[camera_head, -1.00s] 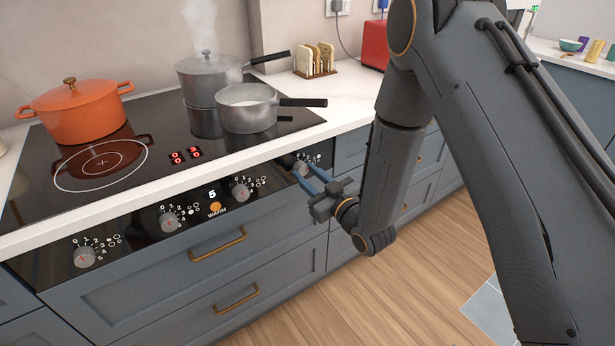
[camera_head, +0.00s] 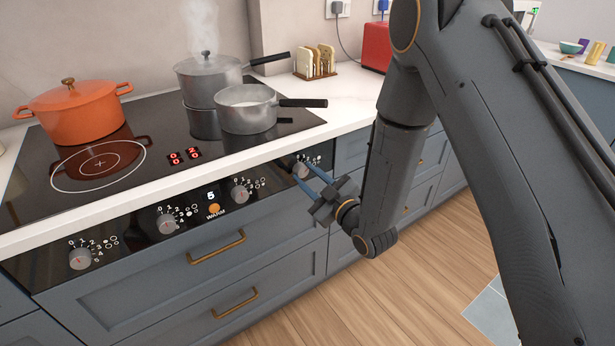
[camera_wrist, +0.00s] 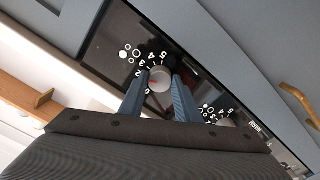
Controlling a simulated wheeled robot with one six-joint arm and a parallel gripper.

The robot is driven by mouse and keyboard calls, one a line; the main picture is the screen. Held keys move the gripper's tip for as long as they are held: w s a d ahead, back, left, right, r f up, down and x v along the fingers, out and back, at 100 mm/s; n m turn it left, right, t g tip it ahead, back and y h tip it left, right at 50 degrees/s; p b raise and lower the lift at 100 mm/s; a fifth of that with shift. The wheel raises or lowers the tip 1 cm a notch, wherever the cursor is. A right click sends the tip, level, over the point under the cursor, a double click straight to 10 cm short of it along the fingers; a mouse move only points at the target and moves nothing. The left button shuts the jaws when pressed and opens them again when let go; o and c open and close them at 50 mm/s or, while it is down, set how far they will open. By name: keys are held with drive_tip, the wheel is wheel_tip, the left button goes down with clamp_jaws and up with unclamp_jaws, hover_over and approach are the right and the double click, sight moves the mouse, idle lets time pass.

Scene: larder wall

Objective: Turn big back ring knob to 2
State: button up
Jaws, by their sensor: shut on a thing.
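The rightmost knob (camera_head: 299,169) on the black hob panel (camera_head: 130,240) is between the fingers of my gripper (camera_head: 308,174), which is shut on it. The wrist view shows the round pale knob (camera_wrist: 160,77) with one blue finger on each side and white numerals around it. Its pointer is hard to make out. The red hob display (camera_head: 185,156) appears to read 2 at its upper right and 0 elsewhere. A steaming grey pot (camera_head: 205,75) stands at the back right of the hob, with a grey saucepan (camera_head: 246,112) in front of it.
An orange pot (camera_head: 75,115) stands at the back left. Drawers with brass handles (camera_head: 217,247) lie below. A toast rack (camera_head: 315,62) stands on the counter.

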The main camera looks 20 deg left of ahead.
drive_tip(key=o, duration=1)
drive_tip(key=shift+o, duration=0.2)
drive_tip(key=b+v, duration=0.1)
drive_tip(key=v, duration=0.7)
